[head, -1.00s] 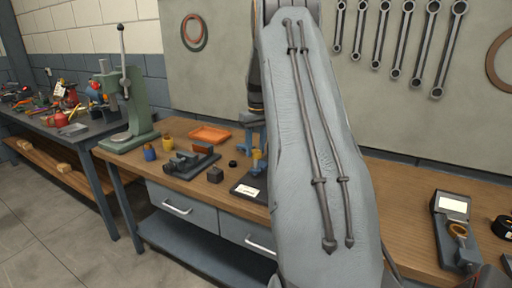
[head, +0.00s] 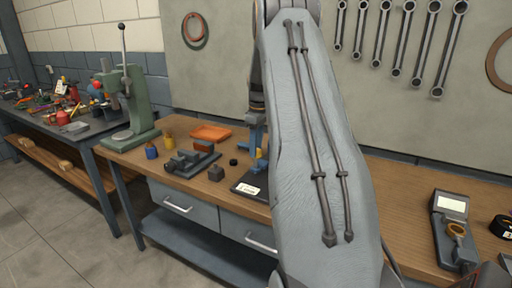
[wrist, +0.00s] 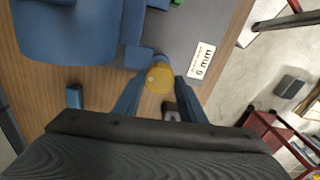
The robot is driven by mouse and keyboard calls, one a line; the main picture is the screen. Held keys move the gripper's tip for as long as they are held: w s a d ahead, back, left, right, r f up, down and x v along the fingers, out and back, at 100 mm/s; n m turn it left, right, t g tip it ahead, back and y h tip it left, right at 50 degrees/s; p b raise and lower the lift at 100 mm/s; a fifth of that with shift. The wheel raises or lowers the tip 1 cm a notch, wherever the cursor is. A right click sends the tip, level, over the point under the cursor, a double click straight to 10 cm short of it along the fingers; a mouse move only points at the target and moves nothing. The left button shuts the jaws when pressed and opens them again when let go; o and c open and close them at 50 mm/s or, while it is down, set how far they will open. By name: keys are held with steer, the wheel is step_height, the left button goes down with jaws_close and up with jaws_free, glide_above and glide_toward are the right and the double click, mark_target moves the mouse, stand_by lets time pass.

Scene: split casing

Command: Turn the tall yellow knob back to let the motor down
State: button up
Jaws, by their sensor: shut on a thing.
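The tall yellow knob (wrist: 159,78) shows as a round top in the wrist view, between the two blue fingers of my gripper (wrist: 158,88). My gripper is shut on it. In the head view the knob (head: 262,162) is partly hidden by my gripper (head: 257,150) and my arm. The knob stands at a dark base plate (wrist: 190,35) with a white "6 mm" label (wrist: 201,60). A large blue body (wrist: 70,35), cut off by the frame, lies beside the knob in the wrist view. I cannot tell whether it is the motor.
On the wooden bench (head: 400,190) are a dark fixture (head: 192,160), a small dark block (head: 216,173), blue (head: 151,152) and yellow (head: 169,141) containers and an orange tray (head: 210,133). A green press (head: 127,100) stands at left. A handheld meter (head: 452,230) lies at right.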

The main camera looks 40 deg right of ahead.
steer(key=shift+w+d+r, duration=0.1)
steer(key=shift+d+r, duration=0.05)
steer(key=shift+r, duration=0.1)
steer(key=o, duration=0.9)
steer(key=shift+o, duration=0.8)
steer(key=shift+f, duration=0.15)
steer(key=shift+d+r+b, duration=0.15)
steer(key=shift+r+b, duration=1.05)
steer(key=shift+r, duration=2.7)
